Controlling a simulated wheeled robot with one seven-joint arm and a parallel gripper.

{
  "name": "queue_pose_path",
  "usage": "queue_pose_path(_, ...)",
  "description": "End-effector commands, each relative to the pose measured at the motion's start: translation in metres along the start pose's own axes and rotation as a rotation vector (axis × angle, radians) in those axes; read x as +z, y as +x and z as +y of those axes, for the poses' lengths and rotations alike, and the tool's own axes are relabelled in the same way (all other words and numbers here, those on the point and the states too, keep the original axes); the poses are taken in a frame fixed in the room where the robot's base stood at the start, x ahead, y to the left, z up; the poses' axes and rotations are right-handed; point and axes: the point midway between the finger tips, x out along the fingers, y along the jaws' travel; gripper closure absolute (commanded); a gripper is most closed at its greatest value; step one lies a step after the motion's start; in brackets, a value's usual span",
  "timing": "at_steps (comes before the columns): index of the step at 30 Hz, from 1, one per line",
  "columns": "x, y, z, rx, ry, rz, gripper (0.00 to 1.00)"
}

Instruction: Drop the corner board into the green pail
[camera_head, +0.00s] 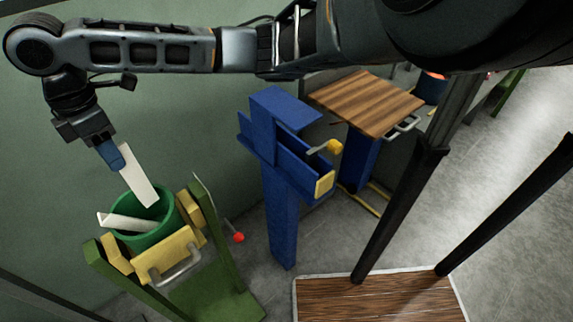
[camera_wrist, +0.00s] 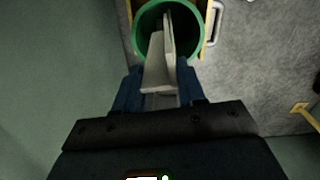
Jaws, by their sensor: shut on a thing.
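My gripper (camera_head: 115,160) is shut on the upper end of a long white corner board (camera_head: 138,182) and points down. The board slants down to the right, its lower end at the mouth of the green pail (camera_head: 168,215). In the wrist view the board (camera_wrist: 158,76) reaches from between the fingers (camera_wrist: 160,92) over the pail's opening (camera_wrist: 139,28). I cannot tell how far its tip is inside. Another white piece (camera_head: 128,222) leans in the pail with its end sticking out over the left rim.
The pail sits in a green stand (camera_head: 218,250) with yellow blocks and a handled yellow front plate (camera_head: 165,256). A blue post with a trough (camera_head: 278,205) stands to the right. Beyond it is a wood-topped table (camera_head: 368,100). A green wall is behind the pail.

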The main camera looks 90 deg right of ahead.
Motion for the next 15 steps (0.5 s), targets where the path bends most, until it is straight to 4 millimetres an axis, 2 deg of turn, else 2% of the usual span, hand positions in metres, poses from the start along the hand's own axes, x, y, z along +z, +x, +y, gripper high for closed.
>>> queue_pose_path(15,-0.004,0.019,-0.001,0.001,0.001,-0.001,0.85)
